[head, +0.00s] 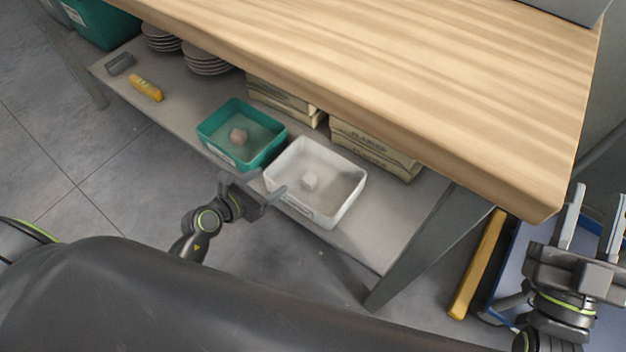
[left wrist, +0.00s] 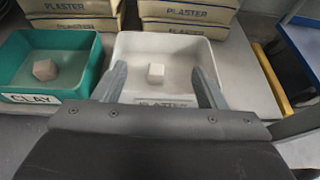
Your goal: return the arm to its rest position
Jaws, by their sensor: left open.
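My left gripper (head: 264,182) is open and empty, just in front of the white plaster bin (head: 353,190) on the low shelf. In the left wrist view its two fingers (left wrist: 163,84) stand apart on either side of a small white block (left wrist: 156,73), which sits inside the bin. The fingers do not hold the block. A green bin labelled CLAY (left wrist: 88,88) stands to the left with a brownish block (left wrist: 45,70) in it. My right gripper (head: 594,222) is at the right edge of the head view, with its two fingers apart and nothing between them.
The wooden worktop (head: 400,80) overhangs the grey shelf (head: 190,105). Plaster boxes (head: 370,147) and stacked plates (head: 207,60) stand at the shelf's back. A yellow tool (head: 146,88) lies at the left. A table leg (head: 425,250) stands right of the bins. The floor in front is clear.

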